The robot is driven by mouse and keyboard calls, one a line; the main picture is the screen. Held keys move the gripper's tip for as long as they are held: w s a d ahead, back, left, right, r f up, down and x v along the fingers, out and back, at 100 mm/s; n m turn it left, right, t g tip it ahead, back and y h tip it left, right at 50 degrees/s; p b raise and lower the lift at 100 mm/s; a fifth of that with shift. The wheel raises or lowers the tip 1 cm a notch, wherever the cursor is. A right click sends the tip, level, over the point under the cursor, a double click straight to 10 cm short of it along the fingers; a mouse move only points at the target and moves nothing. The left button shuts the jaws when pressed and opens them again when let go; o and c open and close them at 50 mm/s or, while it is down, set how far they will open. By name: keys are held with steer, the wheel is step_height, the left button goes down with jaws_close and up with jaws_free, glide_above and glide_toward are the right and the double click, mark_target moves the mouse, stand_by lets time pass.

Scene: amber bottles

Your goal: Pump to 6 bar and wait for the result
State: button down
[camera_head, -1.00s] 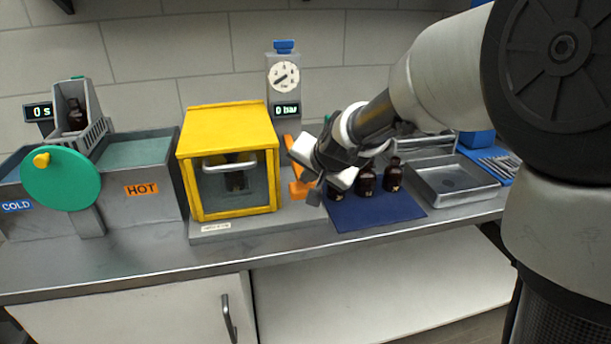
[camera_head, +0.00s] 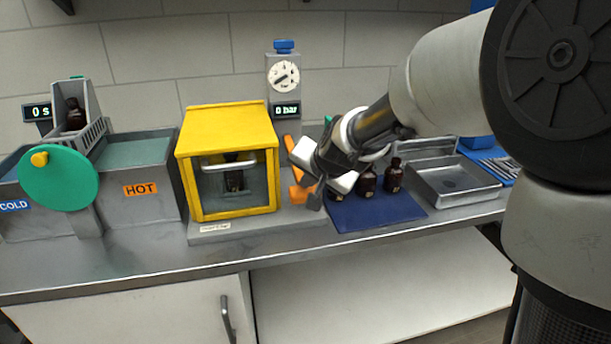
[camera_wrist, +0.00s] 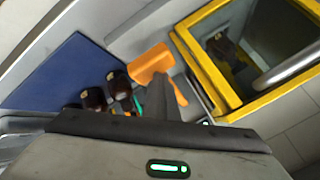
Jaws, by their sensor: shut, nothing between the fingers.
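A yellow test chamber (camera_head: 228,116) with a clear front and a silver handle stands mid-bench, with a dark bottle (camera_head: 234,174) inside. Behind it a grey post carries a round dial (camera_head: 284,75) and a display (camera_head: 287,110) reading 0 bar. An orange pump lever (camera_head: 299,190) stands just right of the chamber; its broad orange end (camera_wrist: 152,62) shows in the wrist view. My gripper (camera_head: 313,198) is shut and empty, close beside the lever. In the wrist view its dark fingers (camera_wrist: 158,98) overlap the lever; I cannot tell if they touch.
Several amber bottles (camera_head: 367,183) stand on a blue mat (camera_head: 372,211) right of my gripper. A grey tray (camera_head: 452,190) lies farther right. At left are the HOT and COLD baths (camera_head: 140,190) with a green wheel (camera_head: 60,178). The bench front edge is clear.

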steer(key=shift+f+b, duration=0.35)
steer(key=shift+f, duration=0.15)
stand_by(0.8)
steer(key=shift+r+p, duration=2.7)
steer(key=shift+r, duration=0.5)
step_height(320, 180, up, 5)
steer(key=p, duration=0.4)
